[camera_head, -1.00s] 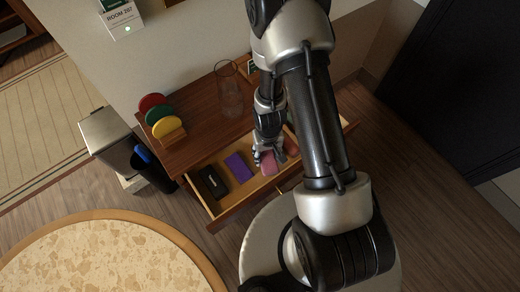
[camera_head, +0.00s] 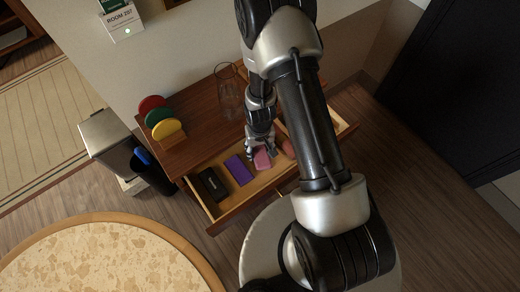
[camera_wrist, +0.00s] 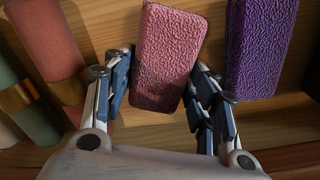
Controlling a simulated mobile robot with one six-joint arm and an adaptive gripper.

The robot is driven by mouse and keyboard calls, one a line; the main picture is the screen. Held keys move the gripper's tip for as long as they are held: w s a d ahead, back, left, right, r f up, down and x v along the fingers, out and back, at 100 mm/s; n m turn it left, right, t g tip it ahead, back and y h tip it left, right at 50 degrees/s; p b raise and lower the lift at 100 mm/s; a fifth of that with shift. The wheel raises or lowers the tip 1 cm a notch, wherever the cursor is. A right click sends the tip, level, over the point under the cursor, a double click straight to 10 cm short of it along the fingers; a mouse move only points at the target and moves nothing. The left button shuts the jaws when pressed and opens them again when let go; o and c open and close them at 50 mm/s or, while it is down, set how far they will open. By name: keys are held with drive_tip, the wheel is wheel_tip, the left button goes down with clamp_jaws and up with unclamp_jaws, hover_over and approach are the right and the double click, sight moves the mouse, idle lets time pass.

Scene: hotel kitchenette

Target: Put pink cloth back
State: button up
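The pink cloth (camera_head: 263,159) is a textured block in the open wooden drawer (camera_head: 226,212). In the wrist view the pink cloth (camera_wrist: 168,55) lies a little tilted, with its near end between my fingers. My gripper (camera_head: 262,148) reaches down into the drawer from above. In the wrist view my gripper (camera_wrist: 162,95) has its fingers spread on either side of the cloth, with narrow gaps beside it. Whether a fingertip touches it is hard to tell.
A purple block (camera_head: 239,169) and a black item (camera_head: 212,184) lie left of the cloth in the drawer. A salmon piece (camera_head: 289,148) lies right. On the cabinet top stand a glass (camera_head: 230,98) and coloured discs (camera_head: 166,129). A bin (camera_head: 112,142) stands left.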

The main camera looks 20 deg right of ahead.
drive_tip(key=o, duration=0.3)
drive_tip(key=shift+r, duration=0.1)
wheel_tip(320, 180, up, 12)
drive_tip(key=p, duration=0.4)
wheel_tip(320, 180, up, 10)
drive_tip(key=t, duration=0.1)
hover_over(260, 151)
wheel_tip(260, 151, up, 12)
drive_tip(key=s+t, duration=0.1)
drive_tip(key=s, duration=0.2)
drive_tip(key=s+r+t, duration=0.2)
drive_tip(key=s+r, duration=1)
drive_tip(key=s, duration=0.1)
drive_tip(key=shift+s+r+n+t, duration=0.15)
drive_tip(key=shift+s+n+t, duration=0.15)
drive_tip(key=shift+n, duration=0.1)
